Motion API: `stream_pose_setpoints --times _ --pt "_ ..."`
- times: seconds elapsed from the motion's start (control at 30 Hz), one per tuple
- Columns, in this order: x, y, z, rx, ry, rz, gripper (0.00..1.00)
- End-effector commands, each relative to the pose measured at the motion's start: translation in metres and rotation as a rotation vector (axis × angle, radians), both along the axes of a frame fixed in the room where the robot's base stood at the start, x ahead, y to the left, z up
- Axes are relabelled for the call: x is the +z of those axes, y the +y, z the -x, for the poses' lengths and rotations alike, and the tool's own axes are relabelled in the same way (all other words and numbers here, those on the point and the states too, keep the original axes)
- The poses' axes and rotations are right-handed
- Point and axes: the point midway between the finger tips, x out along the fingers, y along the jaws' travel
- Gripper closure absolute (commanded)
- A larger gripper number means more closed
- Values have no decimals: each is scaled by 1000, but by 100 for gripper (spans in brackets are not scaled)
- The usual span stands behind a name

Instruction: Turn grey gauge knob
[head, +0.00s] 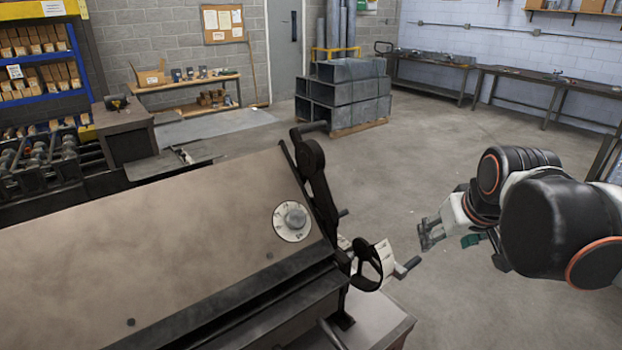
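The grey gauge knob (295,217) sits at the middle of a round white dial (283,233) with dark markings. The dial is on the sloped tan panel of a large machine (160,235), near its right end. My gripper (424,238) is in the air to the right of the machine, well apart from the knob, pointing left. Nothing shows between its fingers, but they are small and seen at an angle, so I cannot tell how far apart they are.
Stacked metal ducts (345,95) stand behind on a pallet. Open floor lies behind my gripper.

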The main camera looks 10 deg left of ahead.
Motion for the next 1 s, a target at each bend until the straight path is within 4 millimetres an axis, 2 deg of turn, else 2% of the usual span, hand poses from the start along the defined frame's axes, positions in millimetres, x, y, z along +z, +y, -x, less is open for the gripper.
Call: stream_pose_setpoints --times 0.03,0.3,0.47,0.6,0.67,0.7,0.8,0.9,1.0 --pt "27 7 -15 17 2 4 41" --pt "90 43 -84 107 14 32 41" --pt "116 67 -118 158 22 44 41" --pt "124 104 -131 209 49 30 41" --pt "124 124 -132 233 65 15 41" --pt "120 146 -125 258 87 -4 41" --pt "100 191 -93 298 148 -61 41" --pt "87 224 -64 330 200 -105 41" --pt "80 245 -43 352 240 -133 41"
